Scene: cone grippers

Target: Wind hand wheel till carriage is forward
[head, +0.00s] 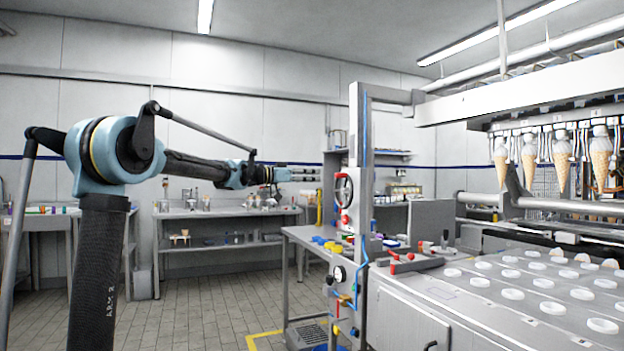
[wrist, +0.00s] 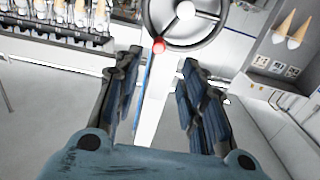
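The hand wheel (head: 337,189) is on the upright post at the near end of the machine, seen nearly edge-on in the head view. In the wrist view the hand wheel (wrist: 150,27) shows its grey rim and pale hub at the top, with a red knob (wrist: 158,46) at the rim's lower left. My gripper (head: 318,175) reaches toward the wheel from the left. In the wrist view my gripper (wrist: 160,62) is open and empty, with the knob beyond the gap between its fingertips. The carriage seems to be the row of holders with ice cream cones (head: 562,160); its position along its travel is unclear.
The machine bed (head: 520,290) with rows of white discs fills the lower right. A blue hose (head: 364,230) runs down the post. Work benches (head: 225,213) line the back wall. The tiled floor (head: 200,310) left of the machine is clear.

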